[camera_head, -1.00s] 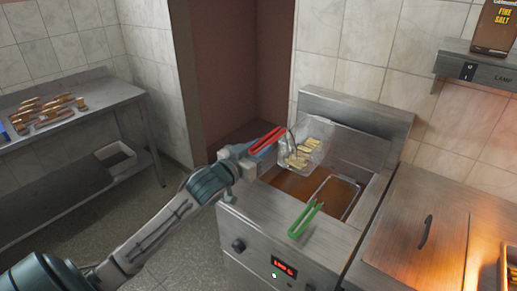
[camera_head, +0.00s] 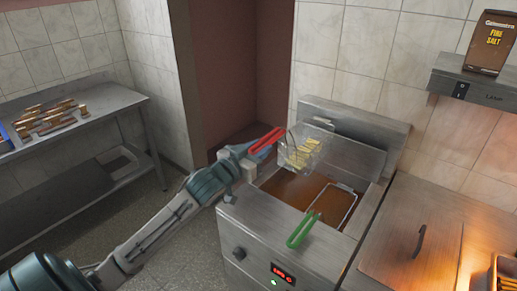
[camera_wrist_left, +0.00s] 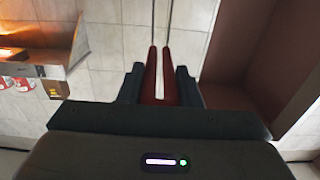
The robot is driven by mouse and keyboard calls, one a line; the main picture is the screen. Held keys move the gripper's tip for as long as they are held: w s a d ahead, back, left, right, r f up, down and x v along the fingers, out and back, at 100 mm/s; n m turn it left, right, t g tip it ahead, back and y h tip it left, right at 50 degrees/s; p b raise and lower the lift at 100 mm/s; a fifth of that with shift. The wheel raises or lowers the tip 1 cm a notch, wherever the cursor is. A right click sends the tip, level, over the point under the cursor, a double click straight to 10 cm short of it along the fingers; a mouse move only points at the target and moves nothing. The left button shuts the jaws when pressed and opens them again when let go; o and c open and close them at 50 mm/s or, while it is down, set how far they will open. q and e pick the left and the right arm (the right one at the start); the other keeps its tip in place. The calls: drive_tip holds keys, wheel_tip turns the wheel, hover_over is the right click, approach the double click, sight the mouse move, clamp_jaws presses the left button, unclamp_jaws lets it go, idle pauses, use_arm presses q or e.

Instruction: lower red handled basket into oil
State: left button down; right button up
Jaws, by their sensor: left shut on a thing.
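The red handled basket (camera_head: 304,153) is a wire basket with yellow pieces of food in it. It hangs above the back left of the fryer, clear of the brown oil (camera_head: 288,187). My left gripper (camera_head: 252,157) is shut on its red handle (camera_head: 267,140). In the left wrist view the red handle (camera_wrist_left: 152,85) lies between the two fingers, with metal rods running away from it. A second basket with a green handle (camera_head: 301,231) sits in the right part of the oil. My right gripper is not in view.
The steel fryer (camera_head: 240,222) has a lit red display on its front. A flat steel lid (camera_head: 395,260) and a glowing warm area are at its right. A shelf bears a Fire Salt box (camera_head: 490,42). A steel table (camera_head: 85,122) with brown pieces stands at the left.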

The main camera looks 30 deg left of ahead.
use_arm(q)
drive_tip(key=shift+s+a+p, duration=0.15)
drive_tip(key=shift+s+p, duration=0.7)
drive_tip(key=shift+s, duration=1.65)
